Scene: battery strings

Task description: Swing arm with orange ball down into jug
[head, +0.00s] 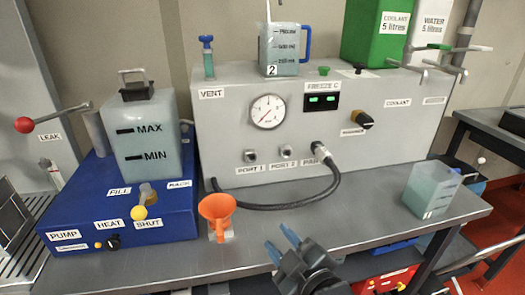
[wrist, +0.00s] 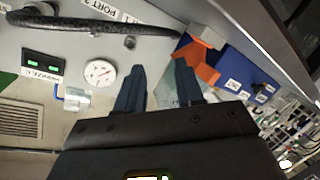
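A yellow-orange ball (head: 139,213) sits on a short arm at the front of the blue pump unit, beside the SHUT label; I cannot tell for certain that it is the task's orange ball. A clear jug with pale liquid and a blue handle (head: 432,190) stands on the right of the bench. Another jug, marked 2 (head: 283,50), stands on top of the grey cabinet with a thin rod rising from it. My gripper (head: 281,244) is open and empty above the bench's front, right of the ball. Its fingers (wrist: 160,80) show apart in the wrist view.
An orange funnel (head: 217,212) stands between the pump unit (head: 165,215) and my gripper. A black hose (head: 285,205) loops across the grey cabinet (head: 220,150). A red-ball lever (head: 24,125) is at far left. The bench right of my gripper is clear up to the jug.

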